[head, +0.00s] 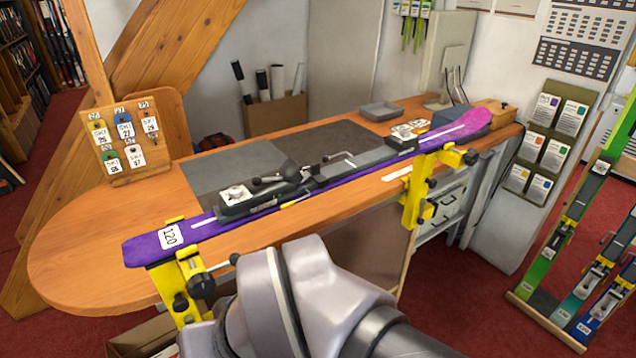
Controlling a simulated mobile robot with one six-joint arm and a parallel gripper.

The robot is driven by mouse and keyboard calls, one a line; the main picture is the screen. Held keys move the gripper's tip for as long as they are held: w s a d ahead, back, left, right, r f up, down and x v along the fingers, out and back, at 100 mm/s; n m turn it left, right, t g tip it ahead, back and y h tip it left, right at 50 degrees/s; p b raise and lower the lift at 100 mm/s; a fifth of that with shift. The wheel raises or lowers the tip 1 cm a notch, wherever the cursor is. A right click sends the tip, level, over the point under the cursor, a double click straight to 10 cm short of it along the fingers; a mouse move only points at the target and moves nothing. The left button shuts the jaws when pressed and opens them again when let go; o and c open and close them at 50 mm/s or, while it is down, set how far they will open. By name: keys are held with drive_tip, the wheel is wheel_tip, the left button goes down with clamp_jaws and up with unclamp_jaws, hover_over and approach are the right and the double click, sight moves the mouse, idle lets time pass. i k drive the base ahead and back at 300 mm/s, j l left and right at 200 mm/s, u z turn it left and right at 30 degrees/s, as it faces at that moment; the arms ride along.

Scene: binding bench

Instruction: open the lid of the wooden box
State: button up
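A small wooden box (495,113) stands at the back right end of the bench, behind the purple ski's right tip. It looks closed, with a small dark knob on top. The ski tip hides part of its front left side. My arm reaches in from the bottom middle of the view, well apart from the box. My gripper does not show in this view.
A purple ski (345,178) with a binding lies across the bench (95,222), held by yellow clamps (418,190). A grey tray (380,111) and cards lie left of the box. A ski rack (560,260) stands at right.

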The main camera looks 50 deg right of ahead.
sight(498, 109)
drive_tip(key=z, duration=1.75)
